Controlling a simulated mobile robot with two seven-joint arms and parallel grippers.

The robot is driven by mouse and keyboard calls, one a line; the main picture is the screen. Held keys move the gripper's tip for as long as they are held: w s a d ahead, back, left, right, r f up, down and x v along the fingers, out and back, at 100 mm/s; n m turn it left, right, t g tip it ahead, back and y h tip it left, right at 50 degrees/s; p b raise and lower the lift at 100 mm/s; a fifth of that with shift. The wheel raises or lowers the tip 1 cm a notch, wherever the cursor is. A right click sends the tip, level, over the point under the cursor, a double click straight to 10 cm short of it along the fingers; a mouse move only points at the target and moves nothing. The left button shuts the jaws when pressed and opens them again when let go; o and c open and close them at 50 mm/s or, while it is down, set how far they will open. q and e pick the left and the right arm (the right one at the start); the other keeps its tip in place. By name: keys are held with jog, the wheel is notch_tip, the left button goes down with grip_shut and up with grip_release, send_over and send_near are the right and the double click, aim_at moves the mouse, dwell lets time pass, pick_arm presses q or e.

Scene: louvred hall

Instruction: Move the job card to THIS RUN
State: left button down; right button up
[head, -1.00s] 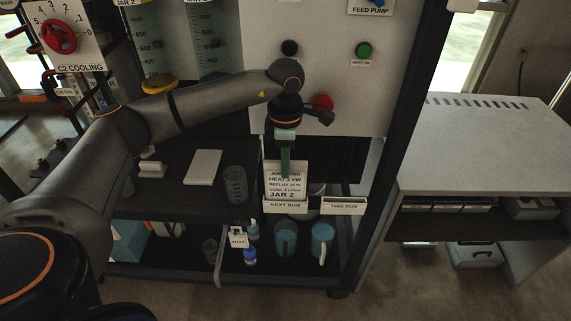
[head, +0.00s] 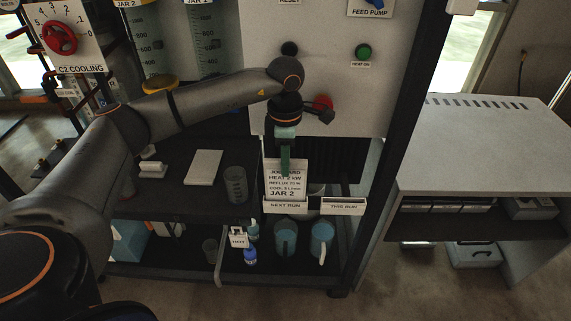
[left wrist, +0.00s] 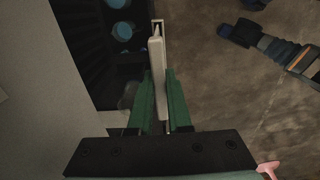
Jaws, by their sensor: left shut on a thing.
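The job card (head: 286,185) is white with black text and stands upright in the NEXT RUN holder (head: 285,207). My left gripper (head: 285,166) comes down from above and is shut on the card's top edge. In the left wrist view the green fingers (left wrist: 161,105) lie on both sides of the thin white card (left wrist: 157,75). The THIS RUN holder (head: 343,208) is just to the right and shows no card.
The panel with a green HEAT ON button (head: 363,50) and a red button (head: 323,103) rises behind my arm. A beaker (head: 236,185) and a white pad (head: 204,167) stand left on the shelf. Blue mugs (head: 322,238) sit below. A grey bench (head: 480,150) is at right.

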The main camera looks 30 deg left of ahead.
pick_arm(q)
notch_tip(320, 180, up, 9)
jog(key=p, duration=0.6)
jog(key=shift+f, duration=0.2)
jog(key=shift+r+p, duration=0.4)
jog(key=shift+p, duration=0.1)
pick_arm(e)
jog(key=shift+h, duration=0.3)
jog(key=r, duration=0.1)
jog(key=s+d+r, duration=0.1)
jog(key=r, duration=0.1)
jog(key=d+r, duration=0.1)
jog(key=shift+s+d+r, duration=0.15)
jog(key=shift+d+r, duration=0.05)
jog(key=shift+r, duration=0.2)
pick_arm(q)
jog(key=shift+f, duration=0.1)
